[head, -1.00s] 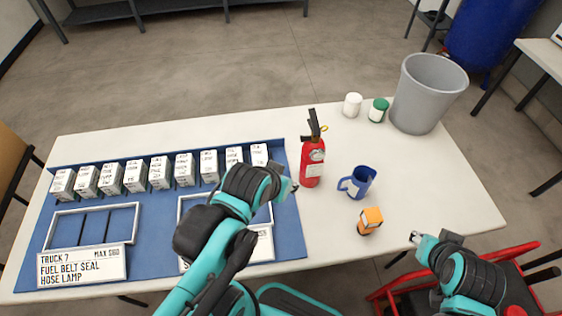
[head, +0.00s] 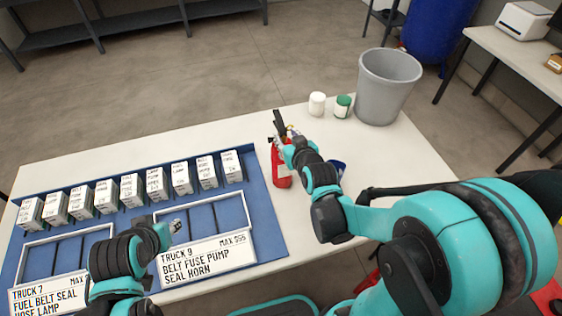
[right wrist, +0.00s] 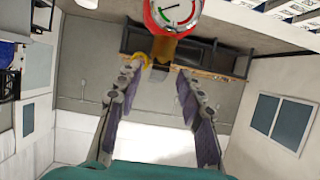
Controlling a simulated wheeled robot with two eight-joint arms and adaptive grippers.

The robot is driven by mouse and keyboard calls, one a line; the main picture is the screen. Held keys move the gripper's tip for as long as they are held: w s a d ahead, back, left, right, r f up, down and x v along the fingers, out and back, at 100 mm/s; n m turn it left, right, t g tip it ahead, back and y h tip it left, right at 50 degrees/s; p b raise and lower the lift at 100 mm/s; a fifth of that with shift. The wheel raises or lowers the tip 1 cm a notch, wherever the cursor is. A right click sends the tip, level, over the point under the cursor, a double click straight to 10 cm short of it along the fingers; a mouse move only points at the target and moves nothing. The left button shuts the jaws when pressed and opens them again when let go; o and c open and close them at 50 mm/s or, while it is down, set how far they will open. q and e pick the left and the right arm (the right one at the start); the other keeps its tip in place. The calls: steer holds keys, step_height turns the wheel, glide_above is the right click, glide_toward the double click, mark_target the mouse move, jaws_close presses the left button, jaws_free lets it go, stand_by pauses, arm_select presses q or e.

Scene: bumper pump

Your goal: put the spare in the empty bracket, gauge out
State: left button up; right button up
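The red fire extinguisher (head: 281,168) stands upright on the table, to the right of the blue mat; its black handle is on top. My right gripper (head: 291,140) is at its neck. In the right wrist view the round gauge (right wrist: 173,12) faces the camera, and the brass neck (right wrist: 166,48) lies just beyond and between the spread fingertips of my right gripper (right wrist: 160,70). The fingers look open; contact is not clear. My left gripper (head: 176,228) hovers over the mat by the Truck 9 tray; its fingers are too small to judge. No bracket is visible.
White labelled boxes (head: 155,184) line the blue mat (head: 265,215), behind the Truck 7 and Truck 9 trays. A blue mug (head: 339,167) is partly hidden by my right arm. White (head: 317,103) and green (head: 342,106) jars and a grey bin (head: 387,85) stand behind.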

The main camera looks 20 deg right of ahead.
mark_target(279, 125)
steer(key=x, duration=0.2)
steer(key=shift+w+f+b, duration=0.1)
steer(key=shift+w+b, duration=0.15)
steer(key=shift+b, duration=0.15)
steer(key=x, duration=0.2)
steer(key=b+x, duration=0.2)
steer(key=x, duration=0.1)
steer(key=shift+w, duration=0.45)
steer(key=shift+r, duration=0.2)
steer(key=shift+s+r, duration=0.1)
jaws_close()
